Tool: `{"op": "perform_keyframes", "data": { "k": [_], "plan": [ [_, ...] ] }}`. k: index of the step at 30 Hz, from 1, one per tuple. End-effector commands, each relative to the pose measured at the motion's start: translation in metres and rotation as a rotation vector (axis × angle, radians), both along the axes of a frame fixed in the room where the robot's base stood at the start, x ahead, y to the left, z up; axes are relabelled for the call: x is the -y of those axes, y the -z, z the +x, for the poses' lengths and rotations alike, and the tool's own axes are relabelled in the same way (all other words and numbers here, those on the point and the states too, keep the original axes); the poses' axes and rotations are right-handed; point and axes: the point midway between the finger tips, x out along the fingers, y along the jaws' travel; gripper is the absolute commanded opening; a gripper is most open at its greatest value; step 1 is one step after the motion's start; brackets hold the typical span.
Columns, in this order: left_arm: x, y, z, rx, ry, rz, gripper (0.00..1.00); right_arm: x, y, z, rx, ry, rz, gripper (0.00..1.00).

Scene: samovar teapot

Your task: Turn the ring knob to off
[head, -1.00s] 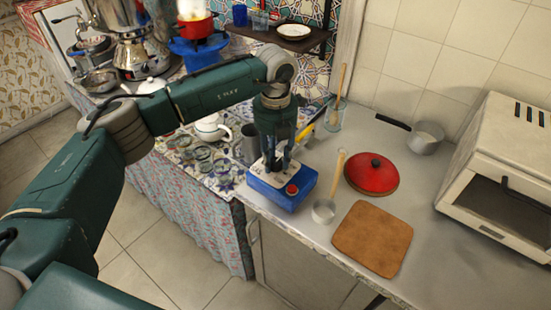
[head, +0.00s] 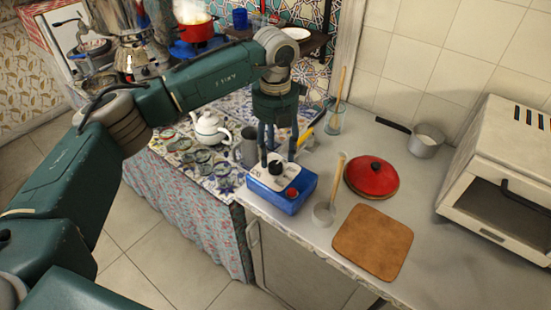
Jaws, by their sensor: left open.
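A blue box (head: 280,199) with a white top stands on the counter. A black knob (head: 276,167) sits on its white top, and a red knob (head: 291,193) is near its front edge. My left gripper (head: 278,157) points down over the box, open, with its two fingers apart on either side of the black knob. I cannot tell whether the fingertips touch the knob or the box. The knob's exact setting is too small to read. My right gripper is not in the head view.
A grey cup (head: 249,147) and a white teapot (head: 210,130) stand left of the box.

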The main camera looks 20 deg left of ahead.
Motion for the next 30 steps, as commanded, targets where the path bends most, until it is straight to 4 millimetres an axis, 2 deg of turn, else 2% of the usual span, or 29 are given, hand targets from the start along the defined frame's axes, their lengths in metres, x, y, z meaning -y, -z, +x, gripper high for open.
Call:
{"op": "perform_keyframes", "data": {
  "k": [1,6,12,17,30],
  "plan": [
    [0.0,-0.014,0.001,0.005,0.001,-0.001,0.51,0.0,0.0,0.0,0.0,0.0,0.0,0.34],
    [0.0,-0.049,0.001,0.005,0.0,-0.001,0.51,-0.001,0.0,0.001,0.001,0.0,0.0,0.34],
    [0.0,-0.075,0.001,0.004,0.0,-0.001,0.51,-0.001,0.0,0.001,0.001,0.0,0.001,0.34],
    [0.0,-0.081,0.0,0.002,0.0,0.0,0.51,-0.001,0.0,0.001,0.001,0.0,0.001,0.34],
    [0.0,-0.081,0.0,0.002,0.0,-0.001,0.51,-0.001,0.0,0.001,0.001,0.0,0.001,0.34]
  ]
}}
